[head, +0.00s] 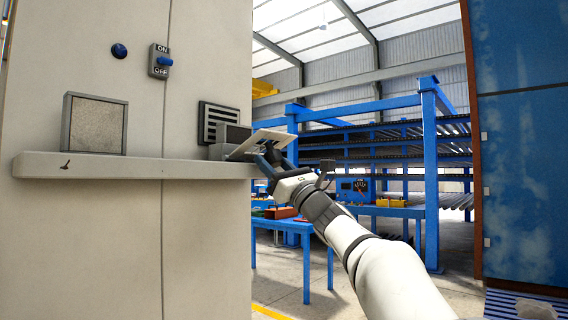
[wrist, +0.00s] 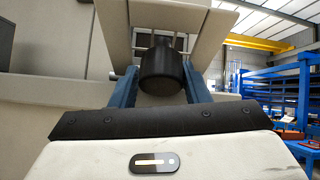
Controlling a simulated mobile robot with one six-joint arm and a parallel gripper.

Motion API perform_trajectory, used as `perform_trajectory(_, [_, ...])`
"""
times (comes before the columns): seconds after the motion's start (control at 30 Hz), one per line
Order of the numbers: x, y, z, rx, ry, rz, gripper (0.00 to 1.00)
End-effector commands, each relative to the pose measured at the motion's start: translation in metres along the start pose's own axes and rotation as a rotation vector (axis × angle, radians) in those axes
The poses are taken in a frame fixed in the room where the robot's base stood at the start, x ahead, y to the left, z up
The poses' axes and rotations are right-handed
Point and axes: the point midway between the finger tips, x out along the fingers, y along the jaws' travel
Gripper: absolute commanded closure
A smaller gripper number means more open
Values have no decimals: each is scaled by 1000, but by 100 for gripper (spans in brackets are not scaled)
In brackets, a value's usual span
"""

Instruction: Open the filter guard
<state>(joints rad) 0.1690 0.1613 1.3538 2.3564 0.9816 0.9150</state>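The filter guard (head: 270,139) looks like a pale flat panel, tilted up and out from a grey box (head: 232,137) at the right end of the cabinet shelf. In the wrist view the pale panel (wrist: 200,22) is above and beyond my gripper, with a dark round knob (wrist: 162,72) in front of it. My gripper (head: 268,160) is at the panel's lower front. In the wrist view its two blue fingers (wrist: 161,85) stand close against both sides of the knob and appear shut on it. The fingertips are partly hidden by the knob.
The shelf (head: 130,167) juts from the cabinet and carries a framed grey panel (head: 95,124). A louvred vent (head: 216,121), an ON/OFF switch (head: 160,61) and a blue button (head: 119,51) are on the cabinet. A blue table (head: 282,225) stands beyond my arm.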

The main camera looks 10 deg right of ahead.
Motion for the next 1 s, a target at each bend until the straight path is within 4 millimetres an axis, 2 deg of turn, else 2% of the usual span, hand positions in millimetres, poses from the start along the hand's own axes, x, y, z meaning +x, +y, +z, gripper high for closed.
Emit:
perform_trajectory(0.2, [0, 0, 0, 1, 0, -1, 43])
perform_trajectory(0.47, [-4, -1, 0, 1, 0, -3, 43])
perform_trajectory(0.57, [-16, -1, 0, 0, 0, -5, 43])
perform_trajectory(0.8, [-57, -1, 0, 1, 0, -4, 43])
perform_trajectory(1.0, [-76, -1, 0, 1, 0, -2, 43])
